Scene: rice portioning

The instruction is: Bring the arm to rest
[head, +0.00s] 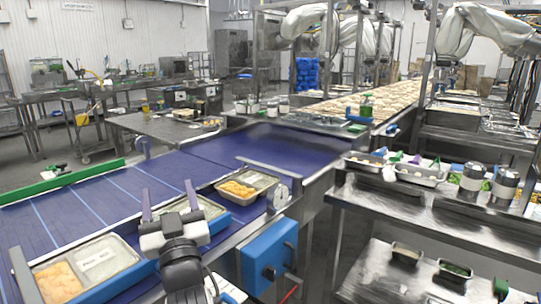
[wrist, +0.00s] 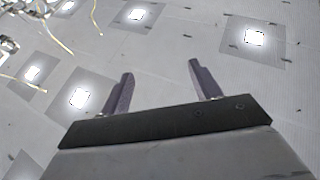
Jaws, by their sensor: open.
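My gripper (head: 168,206) is in the head view, raised above the near side of the blue conveyor (head: 88,200). Its two purple-grey fingers point up and stand apart with nothing between them. I cannot tell whether my arm touches that tray.
A tray with orange food (head: 238,190) sits to the right of my gripper, and another (head: 75,268) to the left. A blue box (head: 266,258) is on the conveyor's near side. A steel table (head: 425,215) with pans and canisters stands right.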

